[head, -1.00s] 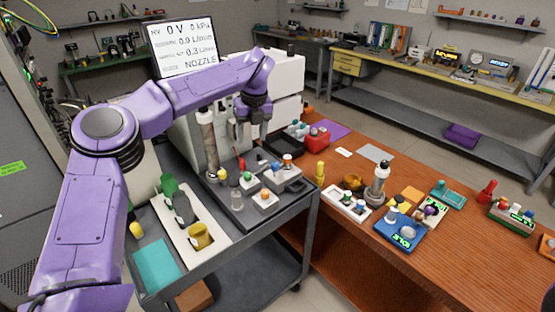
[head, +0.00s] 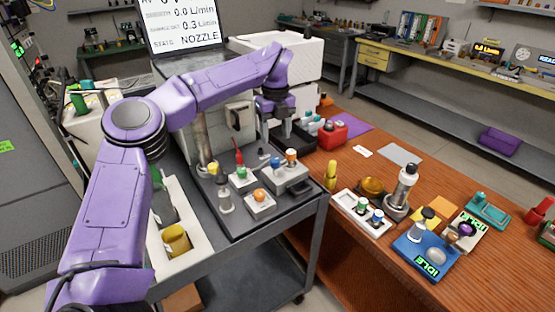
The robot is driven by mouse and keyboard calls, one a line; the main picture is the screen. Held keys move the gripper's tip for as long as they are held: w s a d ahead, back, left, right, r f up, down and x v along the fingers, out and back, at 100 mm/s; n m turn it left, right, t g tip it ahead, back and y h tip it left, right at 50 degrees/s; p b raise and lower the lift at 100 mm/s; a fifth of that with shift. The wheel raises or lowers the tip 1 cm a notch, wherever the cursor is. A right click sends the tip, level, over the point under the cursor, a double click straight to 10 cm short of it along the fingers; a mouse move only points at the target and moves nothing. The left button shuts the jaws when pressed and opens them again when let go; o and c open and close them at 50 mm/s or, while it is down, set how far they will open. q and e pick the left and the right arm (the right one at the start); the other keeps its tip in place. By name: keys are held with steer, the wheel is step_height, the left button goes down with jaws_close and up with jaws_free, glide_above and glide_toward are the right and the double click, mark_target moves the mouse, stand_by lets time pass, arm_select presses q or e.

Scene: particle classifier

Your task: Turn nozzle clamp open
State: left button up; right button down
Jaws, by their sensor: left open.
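My left gripper (head: 275,131) hangs pointing down at the front right of the white instrument, with its fingers apart and nothing visible between them. The instrument's front (head: 238,122) has a dark upright handle or lever-like part, to the left of the gripper and apart from it. A metal column (head: 203,142) stands further left, partly behind my arm. The screen (head: 182,30) above reads NOZZLE on its status line. I cannot tell which part is the nozzle clamp; my left arm covers part of the instrument. My right gripper is not in view.
A dark tray on the grey cart holds small blocks with coloured knobs, including a green-knobbed one (head: 241,179). A red box (head: 332,135) and dark bins stand close to the gripper's right. The wooden bench (head: 330,245) carries several small devices.

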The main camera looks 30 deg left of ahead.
mark_target(275, 159)
arm_select(q)
step_height(275, 159, down, 9)
steer(key=shift+s+r+p, duration=0.1)
steer(key=shift+s+p, duration=0.05)
steer(key=shift+p, duration=0.5)
steer(key=shift+c, duration=0.2)
steer(key=c, duration=1)
